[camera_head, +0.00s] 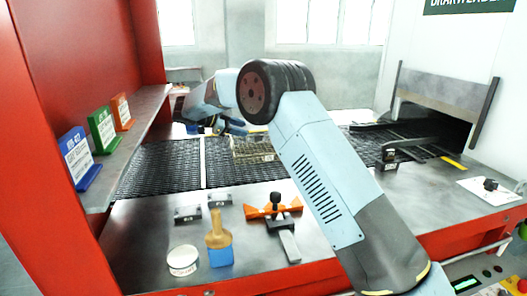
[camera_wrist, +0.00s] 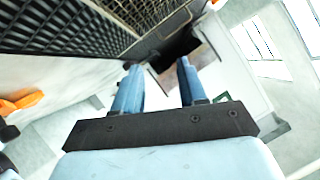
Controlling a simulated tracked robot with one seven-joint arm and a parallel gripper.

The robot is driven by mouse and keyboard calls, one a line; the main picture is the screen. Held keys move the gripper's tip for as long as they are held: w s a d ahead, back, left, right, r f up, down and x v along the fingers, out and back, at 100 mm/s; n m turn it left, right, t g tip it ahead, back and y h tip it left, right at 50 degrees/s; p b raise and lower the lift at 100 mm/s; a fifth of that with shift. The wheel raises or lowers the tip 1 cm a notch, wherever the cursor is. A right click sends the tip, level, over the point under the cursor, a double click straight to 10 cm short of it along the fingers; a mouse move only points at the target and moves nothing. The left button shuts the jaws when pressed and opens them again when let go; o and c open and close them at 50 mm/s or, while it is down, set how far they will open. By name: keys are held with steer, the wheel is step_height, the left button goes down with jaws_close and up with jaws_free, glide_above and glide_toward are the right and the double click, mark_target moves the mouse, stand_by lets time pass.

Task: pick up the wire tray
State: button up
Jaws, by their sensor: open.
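The wire tray (camera_head: 254,149) is a shallow, tan wire-mesh tray lying on the dark mesh belt, just left of my upper arm in the head view. In the wrist view, a mesh piece with a pale rim (camera_wrist: 146,14) at the top edge looks like part of it. My gripper (camera_wrist: 158,64) is open, with two blue fingers apart and nothing between them. The tray is beyond the fingertips, not between them. In the head view my arm partly hides the gripper, which is behind and left of the tray.
The mesh belt (camera_head: 160,166) runs toward a dark tunnel opening (camera_head: 432,122) at right. On the front ledge are a blue-handled brush (camera_head: 219,240), a white round tin (camera_head: 183,261) and an orange tool (camera_head: 273,211). Coloured sign cards (camera_head: 102,129) stand on the left shelf.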

step_height(320, 180, down, 4)
steer(key=s+a+g, duration=0.2)
steer(key=s+a, duration=0.1)
glide_toward(268, 157)
steer(key=shift+w+d+f+h, duration=0.1)
steer(key=shift+w+d+h, duration=0.2)
steer(key=shift+d, duration=0.05)
steer(key=shift+f+x, duration=0.2)
steer(key=shift+x, duration=3.1)
steer(key=shift+a, duration=0.15)
steer(key=shift+c, duration=0.3)
jaws_close()
